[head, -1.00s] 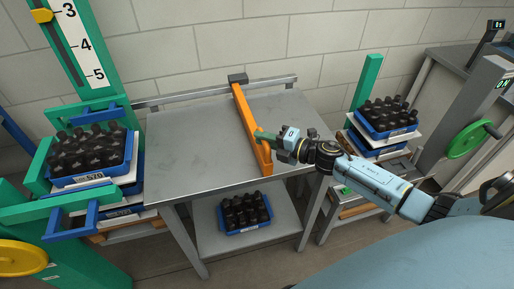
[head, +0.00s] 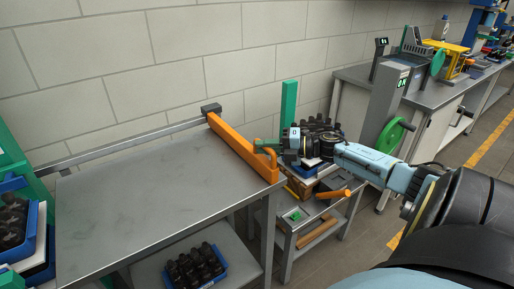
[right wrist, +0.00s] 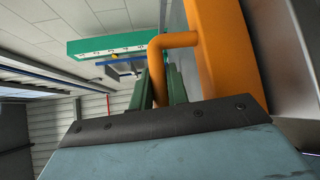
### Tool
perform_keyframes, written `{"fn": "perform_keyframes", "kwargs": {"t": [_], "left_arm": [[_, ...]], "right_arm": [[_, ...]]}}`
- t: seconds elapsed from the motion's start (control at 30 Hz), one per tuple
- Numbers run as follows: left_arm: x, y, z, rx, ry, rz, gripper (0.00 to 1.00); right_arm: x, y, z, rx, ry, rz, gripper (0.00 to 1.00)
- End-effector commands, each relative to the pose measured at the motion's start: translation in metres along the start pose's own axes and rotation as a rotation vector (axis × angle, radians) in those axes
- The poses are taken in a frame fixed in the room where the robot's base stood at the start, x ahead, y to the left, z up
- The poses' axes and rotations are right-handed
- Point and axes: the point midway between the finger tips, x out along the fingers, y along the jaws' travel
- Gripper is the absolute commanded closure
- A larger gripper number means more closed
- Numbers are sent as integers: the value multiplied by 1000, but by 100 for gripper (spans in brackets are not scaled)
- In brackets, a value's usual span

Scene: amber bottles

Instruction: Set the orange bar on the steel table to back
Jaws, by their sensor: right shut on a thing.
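The orange bar (head: 236,145) lies across the steel table (head: 150,200) along its right edge in the head view. Its far end meets a dark block (head: 211,109) on the rail at the back. Its near end, with an orange loop handle (right wrist: 172,41), is at the table's near right corner. My right gripper (head: 268,146) reaches in from the right and is shut on this handle. In the right wrist view its green fingers (right wrist: 162,85) stand at the handle, and the bar (right wrist: 220,50) runs beside them. My left gripper is not in view.
The tabletop left of the bar is bare. A metal rail (head: 130,145) runs along its back. A blue crate of dark bottles (head: 195,268) sits on the lower shelf. A small cart (head: 315,222) with bottles and a green post (head: 288,110) stand close right of the table.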

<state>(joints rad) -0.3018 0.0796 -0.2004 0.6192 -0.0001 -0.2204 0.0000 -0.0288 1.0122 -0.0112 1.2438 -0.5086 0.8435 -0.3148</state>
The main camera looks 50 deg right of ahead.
Motion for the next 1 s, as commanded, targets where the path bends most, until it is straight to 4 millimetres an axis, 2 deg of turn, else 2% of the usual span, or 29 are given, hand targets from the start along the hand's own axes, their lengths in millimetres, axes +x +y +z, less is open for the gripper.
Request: {"fn": "perform_keyframes", "kwargs": {"t": [0.33, 0.37, 0.5, 0.53, 0.83, 1.0], "left_arm": [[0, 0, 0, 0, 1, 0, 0], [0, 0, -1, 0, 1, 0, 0], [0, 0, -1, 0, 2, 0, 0], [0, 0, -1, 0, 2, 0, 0], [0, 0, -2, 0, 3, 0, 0], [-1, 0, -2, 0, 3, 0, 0]], "right_arm": [[-3, 1, 6, -3, -11, -3, 100], [-4, 1, 6, -3, -11, -3, 82], [-3, 1, 5, -3, -9, -3, 64], [-3, 1, 5, -2, -8, -3, 62], [-3, 0, 3, -1, -4, -3, 62], [-16, -1, 2, 0, -4, -5, 62]]}}
